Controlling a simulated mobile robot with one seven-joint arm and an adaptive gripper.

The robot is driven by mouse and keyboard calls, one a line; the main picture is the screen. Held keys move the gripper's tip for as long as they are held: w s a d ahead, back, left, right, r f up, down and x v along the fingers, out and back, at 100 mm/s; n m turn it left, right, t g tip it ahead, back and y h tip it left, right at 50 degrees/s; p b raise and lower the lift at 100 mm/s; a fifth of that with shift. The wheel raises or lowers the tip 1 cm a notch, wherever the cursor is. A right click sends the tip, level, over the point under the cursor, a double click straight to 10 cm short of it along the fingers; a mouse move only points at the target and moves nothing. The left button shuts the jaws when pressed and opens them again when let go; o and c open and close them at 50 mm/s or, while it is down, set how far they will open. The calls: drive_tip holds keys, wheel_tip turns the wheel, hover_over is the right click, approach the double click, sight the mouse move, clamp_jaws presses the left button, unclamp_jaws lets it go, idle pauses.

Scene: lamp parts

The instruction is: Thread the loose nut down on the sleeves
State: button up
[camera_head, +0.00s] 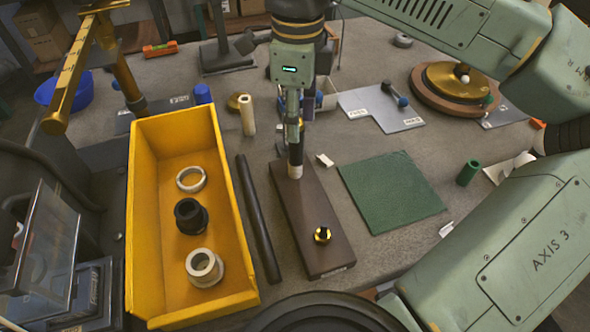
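A brown block (312,215) lies on the workbench. A small brass-coloured ring-shaped part with a dark centre (322,234), possibly the nut, sits near the block's front end. At the block's far end, a short cream piece (295,171) shows directly below my gripper (295,152). My gripper points down, and its narrow dark fingers are seen nearly edge-on. I cannot tell whether they are open or shut, or whether they touch the cream piece. The yellow bin (233,240) holds a pale ring (191,179), a black flanged collar (190,216) and a cream sleeve (204,267).
A black rod (258,218) lies between bin and block. A green mat (391,191) lies to the right, with a green cylinder (468,173) beyond it. My arm fills the right side.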

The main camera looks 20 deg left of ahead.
drive_tip(key=n+p, duration=0.2)
drive_tip(key=n, duration=0.3)
drive_tip(key=shift+w+n, duration=0.1)
drive_tip(key=shift+n, duration=0.2)
drive_tip(key=n, duration=0.3)
drive_tip(key=shift+a+n, duration=0.1)
drive_tip(key=shift+n, duration=0.3)
drive_tip(key=n, duration=0.4)
drive_tip(key=shift+n, duration=0.3)
drive_tip(key=n, duration=0.6)
drive_tip(key=shift+a, duration=0.1)
drive_tip(key=n, duration=0.6)
drive_tip(key=shift+a, duration=0.1)
drive_tip(key=shift+c, duration=0.2)
clamp_jaws()
